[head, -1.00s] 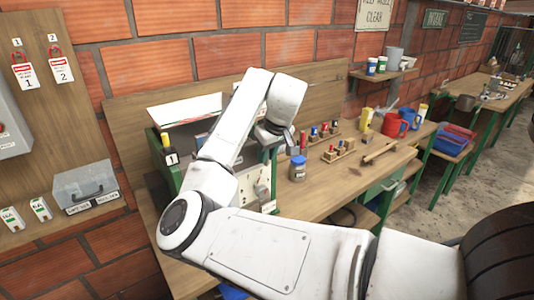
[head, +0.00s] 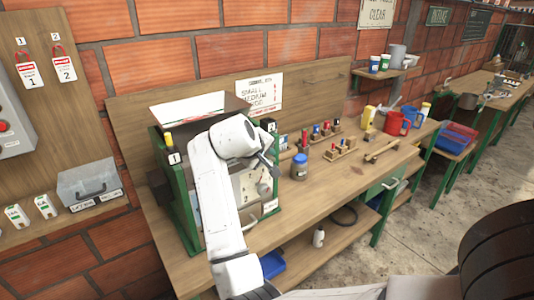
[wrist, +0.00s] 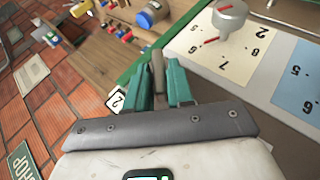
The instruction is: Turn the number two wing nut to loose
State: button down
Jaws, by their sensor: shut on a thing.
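In the wrist view my gripper (wrist: 160,68) has its two green fingers closed on the number two wing nut (wrist: 158,72), a narrow grey-brown piece whose end shows between them. A white tag marked 2 (wrist: 117,100) lies just left of the fingers. In the head view a tag with a 2 (head: 270,127) shows at the machine's upper right corner. My arm covers much of the green machine (head: 183,205) there, and the wing nut's angle cannot be made out. The number one tag (head: 174,158) is at the machine's left corner, below a yellow-topped piece (head: 168,140).
The wrist view shows a dial knob (wrist: 229,16) on a numbered panel close right of my gripper. A blue-lidded jar (head: 299,167) and wooden racks with coloured pegs (head: 340,150) stand on the bench right of the machine. The bench front there is fairly clear.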

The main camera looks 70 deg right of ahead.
jog(key=h, duration=0.1)
jog(key=g+h+b, duration=0.1)
jog(key=shift+a+f+n+h, duration=0.1)
jog(key=shift+f+n+h, duration=0.2)
jog(key=shift+f+n, duration=0.1)
jog(key=h+b, duration=0.1)
jog(key=g+h+b, duration=0.1)
jog(key=b, duration=0.1)
jog(key=shift+w+a+f+n+h, duration=0.1)
jog(key=shift+f+n+h, duration=0.25)
jog(key=shift+n+h, duration=0.05)
jog(key=shift+n+g+h+b, duration=0.3)
jog(key=shift+n+h+b, duration=0.2)
jog(key=shift+h+b, duration=0.7)
jog(key=shift+r, duration=0.1)
jog(key=c, duration=1)
grip_release()
jog(key=shift+a, duration=0.15)
jog(key=w+a+b, duration=0.1)
jog(key=a+b, duration=0.2)
jog(key=a, duration=0.7)
jog(key=shift+w+a, duration=0.25)
jog(key=shift+w, duration=0.15)
